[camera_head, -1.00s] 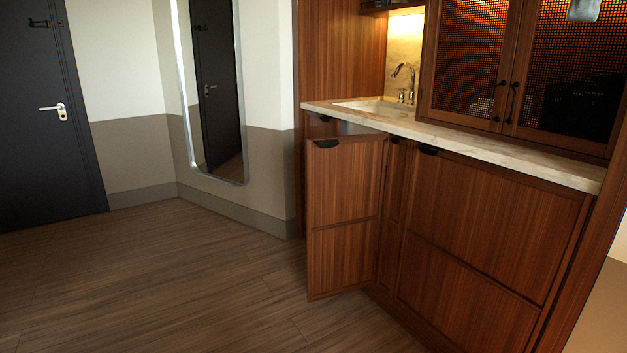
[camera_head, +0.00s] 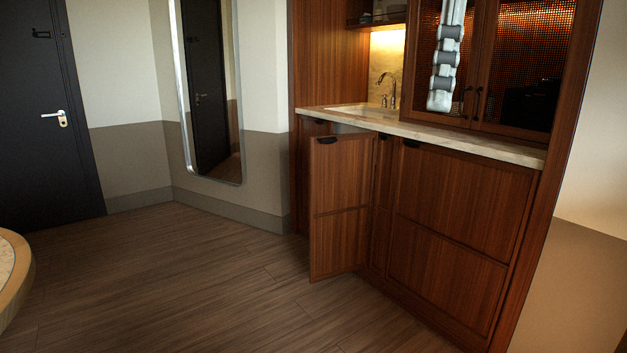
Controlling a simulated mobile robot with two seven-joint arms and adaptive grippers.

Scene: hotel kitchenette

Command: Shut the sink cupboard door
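The sink cupboard door (camera_head: 338,205) is wooden with a dark cut-out pull at its top edge. It stands open, swung out from the counter front, its hinged side towards the right. The sink (camera_head: 352,111) is set in the pale stone worktop above. My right arm comes down from the top edge in front of the glazed upper cupboard. Its lower end, at my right gripper (camera_head: 439,101), is above the worktop and apart from the door; no fingers are distinct. My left gripper is out of view.
The closed cupboard front (camera_head: 455,225) lies right of the open door. A round table edge (camera_head: 12,275) shows at the lower left. A mirror (camera_head: 208,95) and a dark door (camera_head: 45,110) are at the back left. The wooden floor before the cupboard is clear.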

